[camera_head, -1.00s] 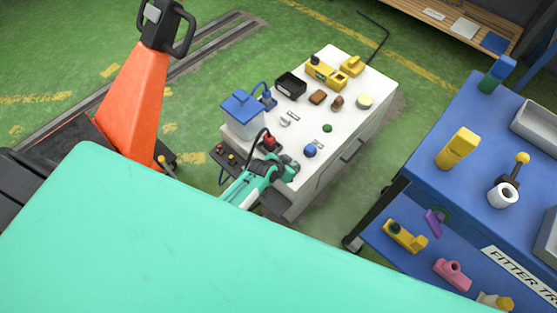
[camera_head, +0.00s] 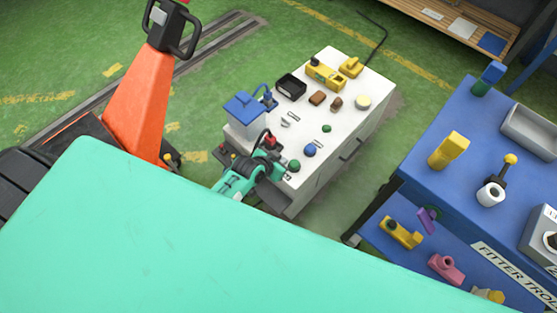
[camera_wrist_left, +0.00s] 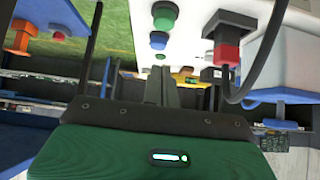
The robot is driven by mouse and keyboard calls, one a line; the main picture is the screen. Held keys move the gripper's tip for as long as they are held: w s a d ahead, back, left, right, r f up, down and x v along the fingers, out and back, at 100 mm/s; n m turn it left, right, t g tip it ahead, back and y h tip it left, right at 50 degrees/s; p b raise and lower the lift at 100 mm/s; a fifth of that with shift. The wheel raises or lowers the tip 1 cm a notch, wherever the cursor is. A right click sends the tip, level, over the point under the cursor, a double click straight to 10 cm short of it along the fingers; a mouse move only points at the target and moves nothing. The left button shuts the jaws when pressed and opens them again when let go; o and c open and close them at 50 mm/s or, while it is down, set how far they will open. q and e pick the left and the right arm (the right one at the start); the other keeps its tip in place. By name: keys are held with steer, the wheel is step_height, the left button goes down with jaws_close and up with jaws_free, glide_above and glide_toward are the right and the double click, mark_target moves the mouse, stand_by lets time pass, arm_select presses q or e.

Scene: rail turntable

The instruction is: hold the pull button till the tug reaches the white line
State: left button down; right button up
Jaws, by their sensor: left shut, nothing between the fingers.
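My left gripper (camera_head: 284,175) is at the near end of the white cabinet top, beside a green round button (camera_head: 294,165). A blue round button (camera_head: 309,150) lies just beyond it. In the left wrist view the gripper's fingers (camera_wrist_left: 162,72) are together with nothing between them, pointing towards the buttons; I cannot tell whether they touch one. A blue button (camera_wrist_left: 158,40) and a green button (camera_wrist_left: 165,13) show ahead of them. I cannot tell which is the pull button. No tug or white line can be made out. My right gripper is out of view.
A red block with a black cable (camera_wrist_left: 227,55) is close right of the fingers. An orange pallet truck (camera_head: 140,105) stands left; a blue trolley (camera_head: 420,155) stands right.

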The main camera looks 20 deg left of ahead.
arm_select(q)
steer(key=shift+v, duration=0.9)
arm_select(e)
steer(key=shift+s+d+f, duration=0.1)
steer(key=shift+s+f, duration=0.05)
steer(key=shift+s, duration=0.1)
